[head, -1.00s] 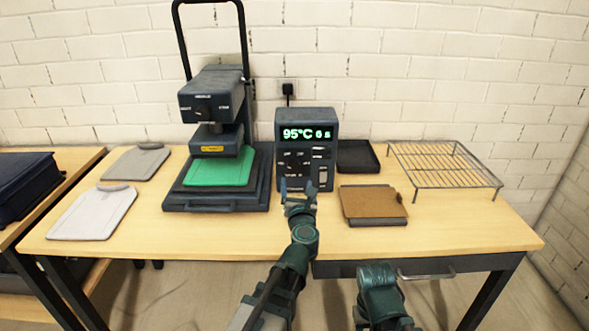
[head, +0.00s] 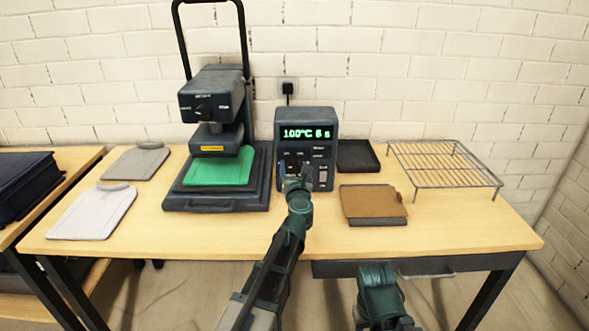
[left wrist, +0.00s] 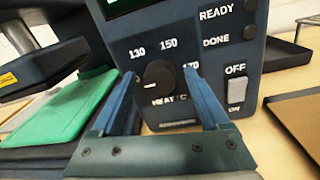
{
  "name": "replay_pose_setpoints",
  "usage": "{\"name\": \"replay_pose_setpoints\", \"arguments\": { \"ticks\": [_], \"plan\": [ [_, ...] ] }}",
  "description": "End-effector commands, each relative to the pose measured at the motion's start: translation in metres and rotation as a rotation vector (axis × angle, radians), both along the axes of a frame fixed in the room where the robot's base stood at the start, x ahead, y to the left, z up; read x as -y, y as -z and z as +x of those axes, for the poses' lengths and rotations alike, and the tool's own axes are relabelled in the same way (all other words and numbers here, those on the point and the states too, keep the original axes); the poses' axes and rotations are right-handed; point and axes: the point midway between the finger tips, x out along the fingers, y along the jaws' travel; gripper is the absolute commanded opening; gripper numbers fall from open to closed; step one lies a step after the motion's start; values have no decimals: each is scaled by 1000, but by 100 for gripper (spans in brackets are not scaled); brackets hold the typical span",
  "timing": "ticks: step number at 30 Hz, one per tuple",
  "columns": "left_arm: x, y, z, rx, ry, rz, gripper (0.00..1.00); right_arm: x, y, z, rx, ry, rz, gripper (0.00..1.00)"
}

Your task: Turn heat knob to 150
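The control box (head: 323,128) stands on the table with a lit green display (head: 306,133) that reads 100°C. In the left wrist view the black heat knob (left wrist: 158,75) sits among the marks 130, 150 and 170, above the label HEAT °C. Its pale pointer line points left, below the 130 mark. My left gripper (head: 294,178) is at the box front. In the left wrist view its two fingers (left wrist: 158,82) are apart, one on each side of the knob, with small gaps showing. My right arm shows at the bottom, but I cannot make out its gripper.
A heat press (head: 213,110) with a green cloth (head: 219,168) stands left of the box. To the right are a black tray (head: 357,156), a brown pad (head: 373,202) and a wire rack (head: 444,164). An OFF/ON switch (left wrist: 237,92) sits close right of the knob.

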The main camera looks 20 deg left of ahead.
Motion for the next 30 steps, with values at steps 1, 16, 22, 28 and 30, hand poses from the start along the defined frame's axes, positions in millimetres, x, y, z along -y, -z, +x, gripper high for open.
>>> {"name": "replay_pose_setpoints", "arguments": {
  "ticks": [1,16,22,28,30],
  "plan": [
    [0,0,0,0,0,0,68,0,0,0,0,0,0,50],
    [0,0,0,-1,0,2,0,0,0,0,0,0,0,50],
    [0,0,0,-13,-1,43,0,0,1,0,0,0,0,50],
    [1,1,0,-47,0,163,0,0,3,0,0,0,0,50],
    [1,2,0,-64,0,221,0,0,5,0,0,0,0,50]
  ]
}}
